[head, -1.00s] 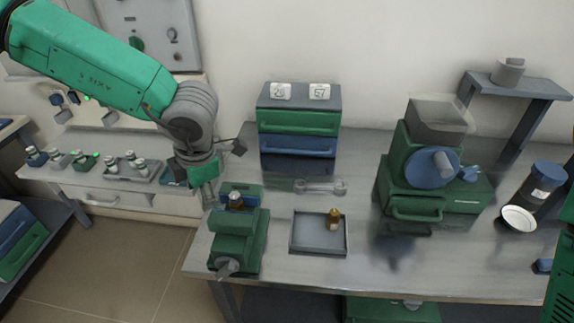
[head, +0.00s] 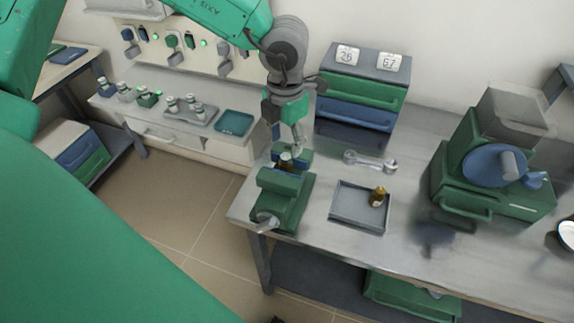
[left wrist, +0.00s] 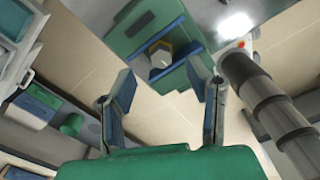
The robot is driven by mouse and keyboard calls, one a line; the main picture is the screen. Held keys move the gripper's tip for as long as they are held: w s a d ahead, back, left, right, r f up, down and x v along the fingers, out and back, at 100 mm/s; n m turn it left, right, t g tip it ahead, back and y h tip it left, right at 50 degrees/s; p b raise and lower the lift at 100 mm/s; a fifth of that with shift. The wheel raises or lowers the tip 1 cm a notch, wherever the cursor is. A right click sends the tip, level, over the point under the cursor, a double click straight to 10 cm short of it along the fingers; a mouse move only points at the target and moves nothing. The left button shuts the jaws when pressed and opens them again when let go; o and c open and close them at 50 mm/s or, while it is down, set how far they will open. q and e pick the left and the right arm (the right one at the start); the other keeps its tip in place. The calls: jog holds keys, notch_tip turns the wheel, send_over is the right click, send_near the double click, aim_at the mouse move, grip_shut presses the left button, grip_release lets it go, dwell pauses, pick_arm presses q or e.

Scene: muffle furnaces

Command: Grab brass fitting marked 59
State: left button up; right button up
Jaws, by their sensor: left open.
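A green bench vise (head: 285,197) stands at the left edge of the metal bench. A small fitting with a pale top (head: 286,158) sits between its blue jaws. The left wrist view shows this fitting (left wrist: 161,54) with a brass-coloured body. A second brass fitting (head: 378,196) stands in the grey tray (head: 345,219). I cannot read 59 on either. My left gripper (head: 297,140) is open and empty, close behind and above the vise. In the left wrist view its spread fingers (left wrist: 163,82) point toward the vise, apart from the fitting. My right gripper is not in view.
A wrench (head: 370,161) lies behind the tray. A drawer unit (head: 360,90) with number cards stands behind it. A green machine with a blue disc (head: 495,165) stands to the right. A side counter (head: 180,135) holds small parts. Bare bench lies right of the tray.

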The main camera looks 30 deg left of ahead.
aim_at(285, 156)
pick_arm(q)
jog(key=f, duration=0.4)
jog(key=shift+s+a, duration=0.1)
jog(key=shift+a, duration=0.1)
jog(key=shift+d+f, duration=0.2)
jog(key=shift+f, duration=0.1)
jog(key=shift+d, duration=0.1)
jog(key=shift+c, duration=0.8)
grip_shut()
